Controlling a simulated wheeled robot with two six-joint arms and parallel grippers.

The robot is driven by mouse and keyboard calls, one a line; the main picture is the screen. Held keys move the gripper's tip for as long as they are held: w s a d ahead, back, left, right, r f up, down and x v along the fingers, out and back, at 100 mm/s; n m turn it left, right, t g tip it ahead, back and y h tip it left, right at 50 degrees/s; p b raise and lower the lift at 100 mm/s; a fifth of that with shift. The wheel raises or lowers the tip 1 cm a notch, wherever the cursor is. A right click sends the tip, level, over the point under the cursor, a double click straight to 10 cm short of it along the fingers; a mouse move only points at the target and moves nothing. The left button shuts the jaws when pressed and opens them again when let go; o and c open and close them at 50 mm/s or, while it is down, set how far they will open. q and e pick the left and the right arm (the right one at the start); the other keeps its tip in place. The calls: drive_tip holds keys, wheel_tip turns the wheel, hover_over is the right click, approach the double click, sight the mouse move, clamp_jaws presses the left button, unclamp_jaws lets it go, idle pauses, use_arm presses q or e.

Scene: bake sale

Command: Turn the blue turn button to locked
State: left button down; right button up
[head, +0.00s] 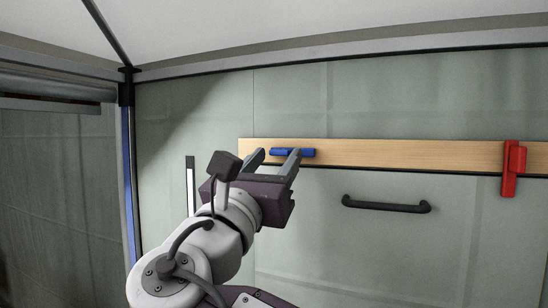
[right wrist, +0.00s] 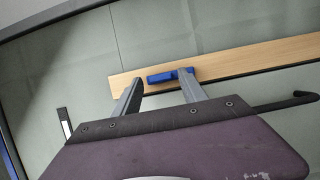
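The blue turn button (head: 307,153) lies lengthwise along a wooden rail on the wall in the head view. Its left part is partly hidden behind my right gripper (head: 276,156). In the right wrist view the blue button (right wrist: 168,76) shows between and beyond the two fingertips of the right gripper (right wrist: 161,79). The fingers are apart with nothing between them that I can see them pressing on. Whether a fingertip touches the button I cannot tell. My left gripper is not in view.
The wooden rail (head: 400,154) runs across the pale green wall panel. A red turn button (head: 509,170) stands upright at its right end. A black handle (head: 386,204) sticks out below the rail. A white and black strip (head: 190,190) is on the wall at left.

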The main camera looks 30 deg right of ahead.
clamp_jaws()
